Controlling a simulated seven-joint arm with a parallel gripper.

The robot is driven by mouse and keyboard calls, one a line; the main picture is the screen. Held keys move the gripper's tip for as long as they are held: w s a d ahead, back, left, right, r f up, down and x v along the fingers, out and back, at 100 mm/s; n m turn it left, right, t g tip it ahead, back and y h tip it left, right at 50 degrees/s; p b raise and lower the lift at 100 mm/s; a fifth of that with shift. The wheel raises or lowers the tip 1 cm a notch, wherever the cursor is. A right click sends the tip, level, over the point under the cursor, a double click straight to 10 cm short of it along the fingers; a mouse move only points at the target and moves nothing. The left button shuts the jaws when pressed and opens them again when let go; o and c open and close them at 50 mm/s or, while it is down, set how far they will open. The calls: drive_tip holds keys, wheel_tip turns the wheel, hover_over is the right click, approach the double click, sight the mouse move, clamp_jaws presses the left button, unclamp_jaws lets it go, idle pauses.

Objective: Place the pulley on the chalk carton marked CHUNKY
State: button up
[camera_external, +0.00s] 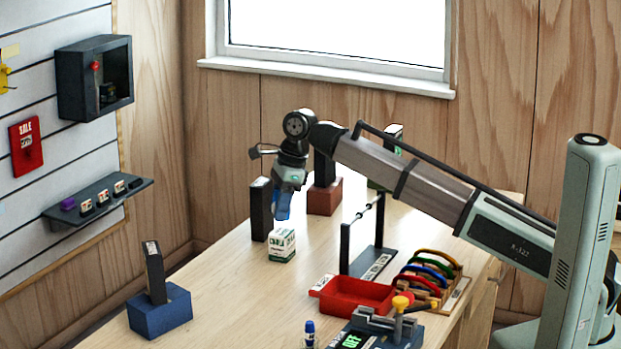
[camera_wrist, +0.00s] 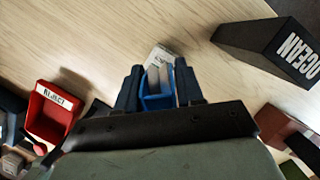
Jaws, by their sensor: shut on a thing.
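My gripper (camera_external: 288,186) is shut on a blue pulley (camera_external: 282,208) and holds it above the table, fingers pointing down. In the wrist view the blue pulley (camera_wrist: 158,101) sits between the two dark fingers (camera_wrist: 160,88). A white and green carton (camera_external: 283,247) stands upright on the table just below the pulley, with a visible gap in the external view. Its lettering is too small to read surely. In the wrist view a pale piece of the carton (camera_wrist: 160,53) shows just beyond the pulley; the rest is hidden.
A black upright block (camera_external: 260,209) stands close beside the carton; one marked OCEAN (camera_wrist: 270,50) shows in the wrist view. A black rail stand (camera_external: 372,262), red tray (camera_external: 358,295) and rack of coloured rings (camera_external: 432,275) lie to the right. The table's left front is clear before a blue block (camera_external: 160,312).

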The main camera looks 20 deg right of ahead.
drive_tip(key=shift+f, duration=1.6)
drive_tip(key=shift+f, duration=0.15)
drive_tip(key=o, duration=1.1)
drive_tip(key=v, duration=1.2)
